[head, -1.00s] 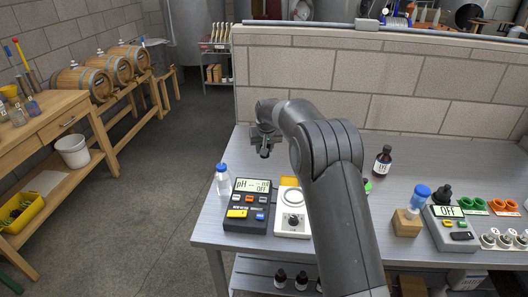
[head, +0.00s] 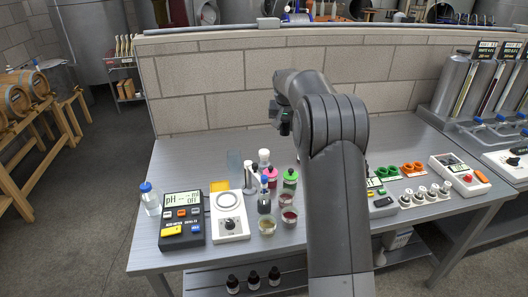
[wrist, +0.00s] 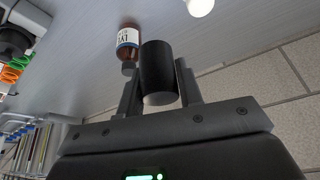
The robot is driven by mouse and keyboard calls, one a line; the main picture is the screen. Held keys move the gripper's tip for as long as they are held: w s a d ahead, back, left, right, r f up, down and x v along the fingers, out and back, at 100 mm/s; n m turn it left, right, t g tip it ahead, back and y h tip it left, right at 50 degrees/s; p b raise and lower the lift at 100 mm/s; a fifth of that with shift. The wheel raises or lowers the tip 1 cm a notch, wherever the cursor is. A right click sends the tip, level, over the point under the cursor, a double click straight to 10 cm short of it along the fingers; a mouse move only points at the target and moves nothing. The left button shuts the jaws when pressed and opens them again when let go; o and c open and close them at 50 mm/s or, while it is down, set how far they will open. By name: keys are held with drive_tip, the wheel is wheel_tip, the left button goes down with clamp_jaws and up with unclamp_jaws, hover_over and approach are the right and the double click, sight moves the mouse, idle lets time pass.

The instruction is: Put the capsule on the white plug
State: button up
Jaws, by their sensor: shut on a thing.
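My gripper (wrist: 158,88) is shut on a black cylindrical capsule (wrist: 158,68), with a finger on each side of it. In the head view my gripper (head: 285,128) is small and dark, above the back of the bench, and the capsule cannot be made out there. A white round-topped thing (wrist: 200,6) stands apart from the capsule at the top edge of the wrist view; I cannot tell whether it is the white plug. A white top (head: 264,156) also shows among the small bottles in the head view, left of my gripper.
A brown labelled bottle (wrist: 128,42) is close beside the capsule. Pink and green capped bottles (head: 290,178) and small cups (head: 267,226) crowd mid-bench. A pH meter (head: 182,222) and a white stirrer (head: 229,222) stand left. Right are green and orange holders (head: 412,169). A block wall (head: 205,95) stands behind.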

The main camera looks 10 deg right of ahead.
drive_tip(key=d, duration=0.3)
hover_over(264, 150)
drive_tip(key=shift+m, duration=0.3)
wheel_tip(264, 150, down, 6)
drive_tip(key=shift+w+f, duration=0.15)
drive_tip(key=shift+d+f, duration=0.1)
drive_tip(key=shift+f, duration=1.85)
drive_tip(key=shift+f, duration=0.15)
drive_tip(key=o, duration=0.6)
